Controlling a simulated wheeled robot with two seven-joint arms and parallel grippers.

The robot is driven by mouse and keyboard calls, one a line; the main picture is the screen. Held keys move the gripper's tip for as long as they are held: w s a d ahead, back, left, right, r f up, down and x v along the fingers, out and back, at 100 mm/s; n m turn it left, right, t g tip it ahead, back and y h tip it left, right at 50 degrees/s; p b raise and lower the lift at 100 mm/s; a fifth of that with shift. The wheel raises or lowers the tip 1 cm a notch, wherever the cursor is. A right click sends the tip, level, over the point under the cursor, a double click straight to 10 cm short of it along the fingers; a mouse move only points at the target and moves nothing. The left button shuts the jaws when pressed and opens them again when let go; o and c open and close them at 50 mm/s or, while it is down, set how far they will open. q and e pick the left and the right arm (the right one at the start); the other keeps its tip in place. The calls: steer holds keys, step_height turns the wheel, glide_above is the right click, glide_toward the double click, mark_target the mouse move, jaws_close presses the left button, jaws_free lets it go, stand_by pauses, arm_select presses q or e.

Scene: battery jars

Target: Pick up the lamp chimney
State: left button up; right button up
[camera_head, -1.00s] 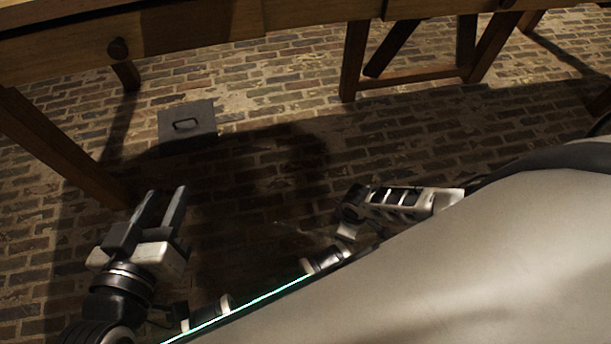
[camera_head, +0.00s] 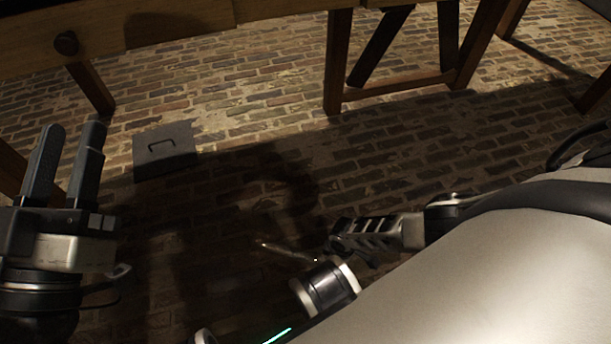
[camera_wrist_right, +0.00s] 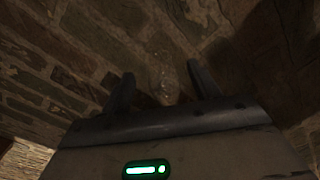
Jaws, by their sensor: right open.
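A faint, clear glass shape, which looks like the lamp chimney (camera_head: 288,252), shows in the head view as thin glints over the dark brick floor, beside my right arm's end. In the right wrist view the glassy shape (camera_wrist_right: 165,78) is dim, roughly between and ahead of the fingers of my right gripper (camera_wrist_right: 160,71). That gripper is open, and I cannot tell whether a finger touches the glass. My left gripper (camera_head: 70,130) is at the left of the head view, fingers apart and pointing up in the picture, with nothing between them.
A wooden table (camera_head: 270,10) with a round dark knob (camera_head: 66,43) crosses the top of the head view, its legs standing on the brick floor (camera_head: 240,95). A grey flat plate with a handle (camera_head: 165,148) lies on the floor. Deep shadow covers the floor's middle.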

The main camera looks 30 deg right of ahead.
step_height(320, 180, down, 3)
steer(key=shift+w+f+b, duration=0.1)
steer(key=shift+f+b, duration=0.05)
steer(key=shift+b, duration=0.9)
steer(key=shift+f, duration=0.1)
arm_select(q)
steer(key=r+m+h, duration=0.1)
steer(key=m+h, duration=0.1)
steer(key=s+r+m+h, duration=0.1)
steer(key=r+m, duration=0.1)
steer(key=r+m+h, duration=0.2)
steer(key=m, duration=0.1)
steer(key=shift+s+d+h, duration=0.1)
steer(key=shift+s+h, duration=0.2)
steer(key=shift+s, duration=0.1)
arm_select(e)
steer(key=c, duration=1.1)
steer(key=shift+o, duration=0.2)
